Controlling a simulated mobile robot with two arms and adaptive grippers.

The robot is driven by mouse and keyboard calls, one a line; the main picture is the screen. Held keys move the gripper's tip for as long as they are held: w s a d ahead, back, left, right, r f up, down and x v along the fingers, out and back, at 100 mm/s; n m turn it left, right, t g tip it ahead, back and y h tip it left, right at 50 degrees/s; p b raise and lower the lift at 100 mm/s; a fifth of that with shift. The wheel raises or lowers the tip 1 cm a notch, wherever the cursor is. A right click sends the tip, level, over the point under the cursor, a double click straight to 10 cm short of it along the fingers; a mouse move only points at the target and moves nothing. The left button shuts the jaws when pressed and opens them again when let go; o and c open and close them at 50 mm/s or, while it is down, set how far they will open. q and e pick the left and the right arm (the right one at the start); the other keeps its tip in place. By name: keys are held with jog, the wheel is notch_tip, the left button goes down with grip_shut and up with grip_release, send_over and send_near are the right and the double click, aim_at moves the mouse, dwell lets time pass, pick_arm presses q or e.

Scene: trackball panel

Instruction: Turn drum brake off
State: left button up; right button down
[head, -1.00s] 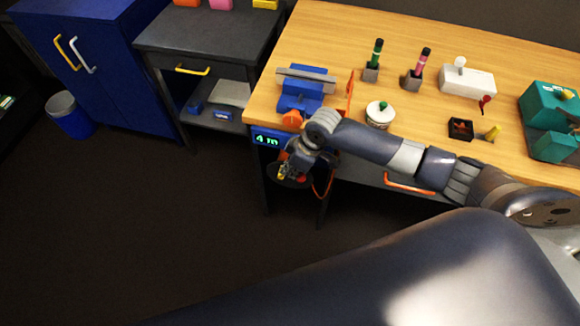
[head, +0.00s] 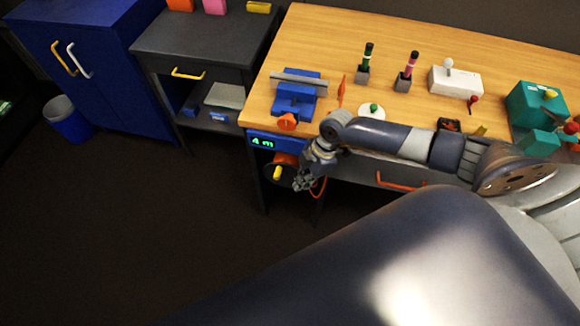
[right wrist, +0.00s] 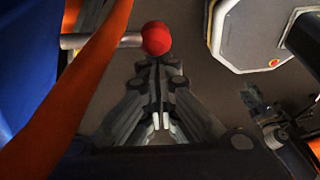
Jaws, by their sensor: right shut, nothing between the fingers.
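Under the bench's left front corner is a dark drum with an orange hub (head: 285,159) and a yellow handle (head: 278,172). A blue box with a lit "4 m" display (head: 263,142) sits above it. In the right wrist view, a red ball knob (right wrist: 156,38) on a grey rod (right wrist: 100,41) lies just beyond the fingertips. I cannot tell if they touch. My right gripper (head: 303,184) is shut and empty, right of the drum; its fingers also show in the right wrist view (right wrist: 158,70). The brake's setting cannot be read.
An orange cable (right wrist: 72,85) crosses the left of the right wrist view. A blue vise (head: 295,100) stands on the bench above the drum. An orange drawer handle (head: 400,182) is right of my gripper.

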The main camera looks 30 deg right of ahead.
pick_arm(q)
jog(key=shift+s+r, duration=0.15)
jog(key=shift+r, duration=0.25)
pick_arm(e)
jog(key=shift+s+d, duration=0.5)
jog(key=shift+d, duration=0.15)
pick_arm(q)
jog(key=shift+p, duration=0.3)
pick_arm(e)
jog(key=a+p, duration=0.2)
jog(key=a, duration=0.2)
pick_arm(q)
jog(key=shift+w+a+r+b, duration=0.2)
jog(key=shift+a+b, duration=0.25)
jog(key=shift+b, duration=0.4)
pick_arm(e)
jog(key=v, duration=0.9)
jog(key=shift+r, duration=0.35)
jog(key=shift+w+d, duration=0.1)
jog(key=shift+d, duration=0.05)
pick_arm(q)
jog(key=shift+a, duration=0.1)
